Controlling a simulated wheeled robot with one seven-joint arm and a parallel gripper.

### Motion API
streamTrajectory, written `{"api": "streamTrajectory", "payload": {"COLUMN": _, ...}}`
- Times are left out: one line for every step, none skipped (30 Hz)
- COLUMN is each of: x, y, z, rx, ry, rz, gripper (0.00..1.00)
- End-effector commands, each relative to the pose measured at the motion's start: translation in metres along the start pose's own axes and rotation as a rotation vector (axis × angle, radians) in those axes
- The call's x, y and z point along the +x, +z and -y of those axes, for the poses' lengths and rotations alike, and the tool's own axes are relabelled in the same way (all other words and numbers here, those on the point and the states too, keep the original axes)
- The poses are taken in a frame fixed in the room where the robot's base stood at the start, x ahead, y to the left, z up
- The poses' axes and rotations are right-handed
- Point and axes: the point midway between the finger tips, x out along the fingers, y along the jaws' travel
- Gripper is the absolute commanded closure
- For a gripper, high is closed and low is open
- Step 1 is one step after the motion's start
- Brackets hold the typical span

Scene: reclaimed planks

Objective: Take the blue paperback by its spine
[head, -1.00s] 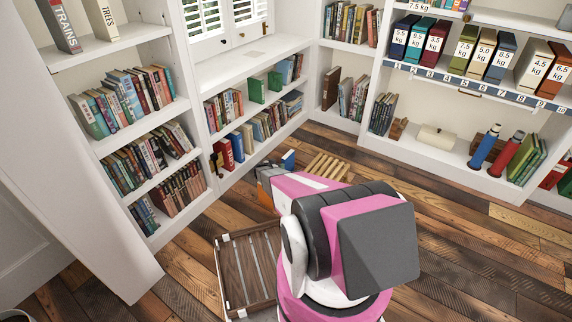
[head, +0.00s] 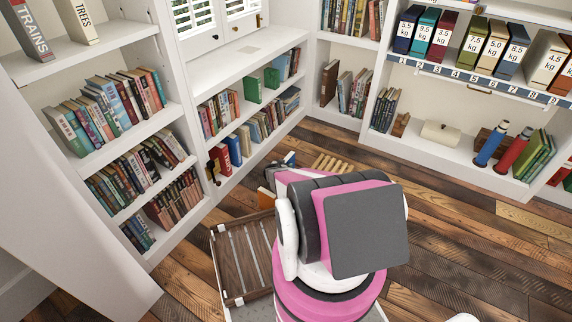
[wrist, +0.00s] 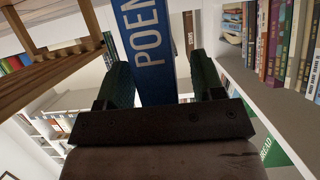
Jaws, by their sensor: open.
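A blue book with a spine lettered "POEM" (wrist: 150,50) shows in the wrist view. Its spine stands between the two dark green fingers of my gripper (wrist: 163,82), with a gap visible on its right side. The fingers are apart; I cannot tell whether the left one touches the book. The lower end of the spine is hidden behind the gripper body. In the head view my arm hides the gripper, and a small blue patch (head: 290,158) shows just beyond it; I cannot tell whether that is the same book.
White bookshelves with rows of books (head: 120,105) stand left and behind. A slatted wooden crate (head: 243,262) lies on the plank floor beside my base. A slatted wooden piece (head: 333,163) is beyond my arm. In the wrist view, a shelf edge (wrist: 245,90) runs close to the right of my gripper.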

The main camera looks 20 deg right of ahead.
Motion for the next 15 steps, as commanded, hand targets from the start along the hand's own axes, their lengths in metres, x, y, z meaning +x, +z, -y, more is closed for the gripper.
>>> {"api": "streamTrajectory", "payload": {"x": 0.0000, "y": 0.0009, "z": -0.0029, "rx": -0.001, "ry": 0.000, "rz": 0.000, "gripper": 0.38}}
{"api": "streamTrajectory", "payload": {"x": 0.0002, "y": 0.0012, "z": -0.0036, "rx": -0.001, "ry": -0.001, "rz": 0.000, "gripper": 0.38}}
{"api": "streamTrajectory", "payload": {"x": 0.0004, "y": 0.0015, "z": -0.0042, "rx": -0.001, "ry": -0.001, "rz": 0.000, "gripper": 0.38}}
{"api": "streamTrajectory", "payload": {"x": 0.0005, "y": 0.0016, "z": -0.0044, "rx": -0.002, "ry": -0.001, "rz": 0.000, "gripper": 0.38}}
{"api": "streamTrajectory", "payload": {"x": 0.0006, "y": 0.0016, "z": -0.0044, "rx": -0.002, "ry": -0.001, "rz": 0.000, "gripper": 0.38}}
{"api": "streamTrajectory", "payload": {"x": 0.0006, "y": 0.0016, "z": -0.0043, "rx": -0.001, "ry": -0.001, "rz": 0.000, "gripper": 0.38}}
{"api": "streamTrajectory", "payload": {"x": 0.0006, "y": 0.0015, "z": -0.0042, "rx": -0.001, "ry": -0.001, "rz": 0.000, "gripper": 0.38}}
{"api": "streamTrajectory", "payload": {"x": 0.0007, "y": 0.0015, "z": -0.0042, "rx": -0.001, "ry": -0.001, "rz": 0.000, "gripper": 0.38}}
{"api": "streamTrajectory", "payload": {"x": 0.0007, "y": 0.0015, "z": -0.0042, "rx": -0.001, "ry": -0.001, "rz": 0.000, "gripper": 0.38}}
{"api": "streamTrajectory", "payload": {"x": 0.0007, "y": 0.0015, "z": -0.0042, "rx": -0.001, "ry": -0.001, "rz": 0.000, "gripper": 0.45}}
{"api": "streamTrajectory", "payload": {"x": 0.0007, "y": 0.0015, "z": -0.0041, "rx": -0.001, "ry": -0.001, "rz": 0.000, "gripper": 0.55}}
{"api": "streamTrajectory", "payload": {"x": 0.0007, "y": 0.0014, "z": -0.0041, "rx": -0.001, "ry": -0.001, "rz": 0.000, "gripper": 0.68}}
{"api": "streamTrajectory", "payload": {"x": 0.0007, "y": 0.0014, "z": -0.0041, "rx": -0.001, "ry": -0.001, "rz": 0.000, "gripper": 0.77}}
{"api": "streamTrajectory", "payload": {"x": 0.0007, "y": 0.0014, "z": -0.0041, "rx": -0.001, "ry": -0.001, "rz": 0.000, "gripper": 0.87}}
{"api": "streamTrajectory", "payload": {"x": 0.0007, "y": 0.0014, "z": -0.0040, "rx": -0.001, "ry": -0.001, "rz": 0.000, "gripper": 1.00}}
